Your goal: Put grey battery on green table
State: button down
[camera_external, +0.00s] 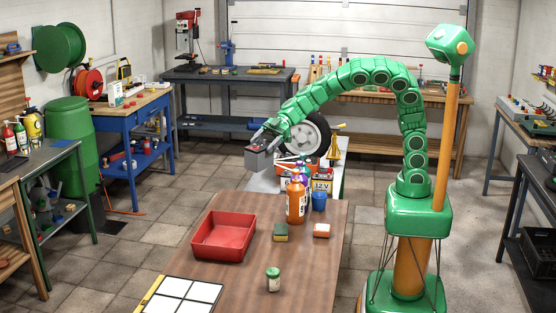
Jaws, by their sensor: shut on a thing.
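The grey battery (258,160) is a small grey box in the middle of the external view. My gripper (264,143) is shut on its upper part and holds it in the air, left of the white table with the wheel. The fingers are small and partly blend with the battery's dark top. A table with green legs and a dark grey-green top (58,149) stands at the left edge, far from my gripper. It looks like the green table, and bottles stand on it.
A wooden table (318,262) in front holds a red tray (223,236), an orange bottle (296,201) and small items. A white table (262,183) behind it bears a wheel and other batteries. A green barrel (72,146) and blue workbench (131,106) stand left. Open floor lies between.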

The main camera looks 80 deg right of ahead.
jog(key=s+a+n+g+y, duration=0.2)
jog(key=s+a+n+g, duration=0.3)
jog(key=s+a, duration=0.9)
notch_tip(320, 180, down, 14)
jog(key=w+a, duration=0.1)
jog(key=w, duration=0.1)
jog(key=w+a+f, duration=0.9)
jog(key=f, duration=0.1)
jog(key=shift+w, duration=0.4)
jog(key=shift+w+a+f, duration=0.15)
jog(key=shift+f, duration=1.5)
jog(key=shift+f, duration=0.1)
grip_release()
jog(key=shift+f, duration=0.1)
